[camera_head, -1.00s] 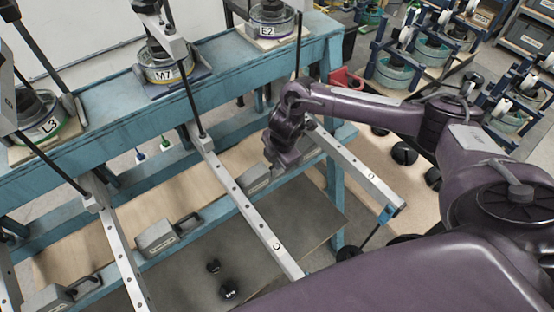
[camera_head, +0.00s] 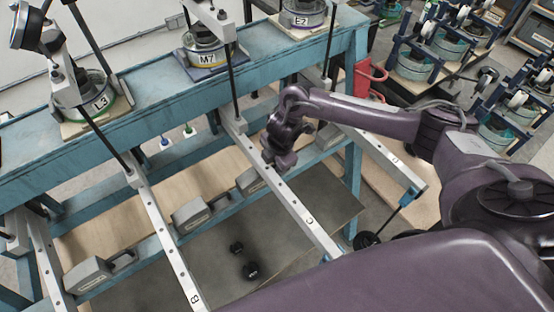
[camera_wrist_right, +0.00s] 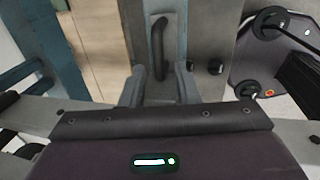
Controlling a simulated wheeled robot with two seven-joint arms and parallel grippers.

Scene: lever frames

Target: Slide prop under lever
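Several pale metal levers slope down from the blue frame. Lever C (camera_head: 300,214) is the middle one beside my right gripper. The props are grey blocks with handles along the lower blue rail. One prop (camera_head: 249,180) shows its body left of lever C, partly hidden behind that lever and the gripper. My right gripper (camera_head: 277,163) is low at lever C. In the right wrist view its fingers (camera_wrist_right: 160,88) flank the grey prop body, with the dark handle (camera_wrist_right: 157,48) just beyond; they look shut on it. My left gripper is out of view.
Other props stand left along the rail, one near the middle (camera_head: 200,210) and one lower (camera_head: 90,277). Lever B (camera_head: 167,244) is to the left and lever D (camera_head: 380,155) to the right. Labelled pots line the top beam.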

